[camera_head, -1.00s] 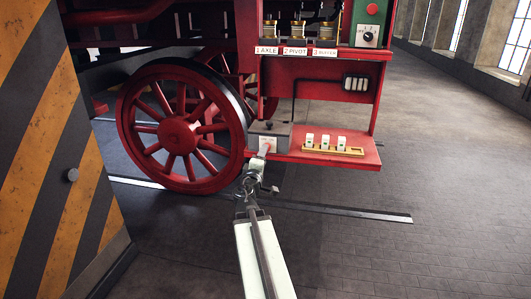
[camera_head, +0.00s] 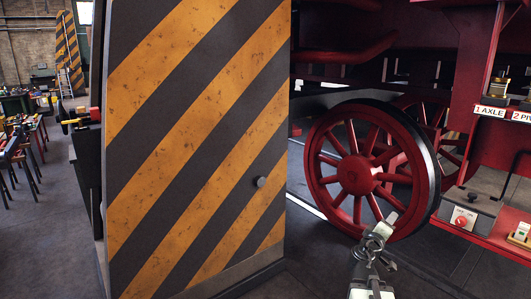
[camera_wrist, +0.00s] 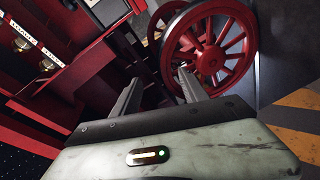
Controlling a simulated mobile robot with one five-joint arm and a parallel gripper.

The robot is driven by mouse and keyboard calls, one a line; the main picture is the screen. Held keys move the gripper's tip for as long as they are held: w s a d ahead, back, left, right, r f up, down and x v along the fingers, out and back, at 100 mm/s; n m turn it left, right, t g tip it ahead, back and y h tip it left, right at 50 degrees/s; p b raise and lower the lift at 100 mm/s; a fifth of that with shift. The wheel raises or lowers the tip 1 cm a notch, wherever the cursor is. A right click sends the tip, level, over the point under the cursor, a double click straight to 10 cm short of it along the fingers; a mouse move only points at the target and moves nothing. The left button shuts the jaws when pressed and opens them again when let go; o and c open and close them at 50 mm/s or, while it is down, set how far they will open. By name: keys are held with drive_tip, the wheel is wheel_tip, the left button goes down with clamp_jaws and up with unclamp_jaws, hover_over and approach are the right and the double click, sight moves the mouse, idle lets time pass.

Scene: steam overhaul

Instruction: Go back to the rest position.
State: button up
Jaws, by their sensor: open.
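My gripper (camera_head: 381,233) is at the lower right of the head view, in front of the red spoked wheel (camera_head: 356,174). In the wrist view my gripper (camera_wrist: 160,88) shows two fingers spread apart with nothing between them. The wheel (camera_wrist: 211,58) lies beyond the fingers there. My arm reaches up from the bottom edge of the head view.
A tall yellow-and-black striped panel (camera_head: 195,140) stands close on the left of my arm. Benches with red items (camera_head: 18,135) stand far left. Open floor (camera_head: 50,215) lies left of the panel.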

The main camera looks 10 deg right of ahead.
drive_tip(key=s+a+f+m+g+y, duration=0.2)
drive_tip(key=a+f+g+y, duration=0.1)
drive_tip(key=a+f, duration=0.6)
drive_tip(key=s+a+f+m+g+y, duration=0.2)
drive_tip(key=a+f+m+g+y, duration=0.15)
drive_tip(key=a+f, duration=0.6)
drive_tip(key=s+a+f+g+y, duration=0.3)
drive_tip(key=s+a+g+y, duration=0.2)
drive_tip(key=s+a, duration=0.5)
drive_tip(key=a+y, duration=0.1)
drive_tip(key=a, duration=0.2)
drive_tip(key=shift+a, duration=0.35)
